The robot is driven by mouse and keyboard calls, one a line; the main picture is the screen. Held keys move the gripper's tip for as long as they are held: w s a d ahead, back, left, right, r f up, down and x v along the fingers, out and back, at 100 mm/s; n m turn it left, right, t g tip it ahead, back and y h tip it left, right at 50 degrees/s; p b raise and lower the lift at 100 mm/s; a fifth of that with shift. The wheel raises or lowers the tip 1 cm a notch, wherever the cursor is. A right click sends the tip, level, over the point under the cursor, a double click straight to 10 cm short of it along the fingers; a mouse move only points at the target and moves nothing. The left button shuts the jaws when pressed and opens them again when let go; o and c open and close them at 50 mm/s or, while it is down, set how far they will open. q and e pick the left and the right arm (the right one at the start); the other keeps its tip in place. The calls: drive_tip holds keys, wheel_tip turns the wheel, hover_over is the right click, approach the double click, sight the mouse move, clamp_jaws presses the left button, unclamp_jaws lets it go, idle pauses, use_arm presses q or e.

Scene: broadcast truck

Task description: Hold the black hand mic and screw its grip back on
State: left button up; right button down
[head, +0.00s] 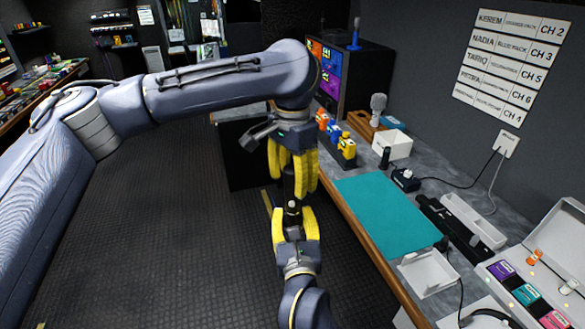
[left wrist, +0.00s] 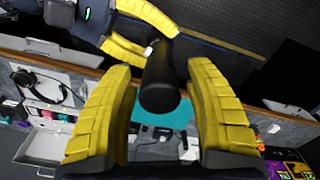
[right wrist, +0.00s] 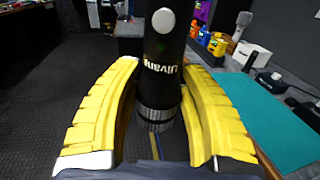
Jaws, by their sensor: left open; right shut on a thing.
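The black hand mic (head: 292,208) is upright between my two grippers, out over the floor beside the bench. My right gripper (head: 293,222) is shut on its lower part from below. In the right wrist view the mic's black body (right wrist: 161,75) shows a silver button, white lettering and a knurled ring low between the fingers. My left gripper (head: 292,172) points down from above, open, with its fingers on either side of the upper black cylinder (left wrist: 160,85), apparently the grip. Whether the grip and body are joined is hidden.
The bench holds a teal mat (head: 388,212), a white box (head: 392,145), colored packs (head: 347,147), a grey-headed mic (head: 378,103) in a wooden holder, a long black tray (head: 460,228) and an open case (head: 530,290). The dark floor at left is clear.

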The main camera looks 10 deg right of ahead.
use_arm(q)
drive_tip(key=shift+f, duration=0.25)
drive_tip(key=shift+c, duration=0.2)
clamp_jaws()
idle(0.3)
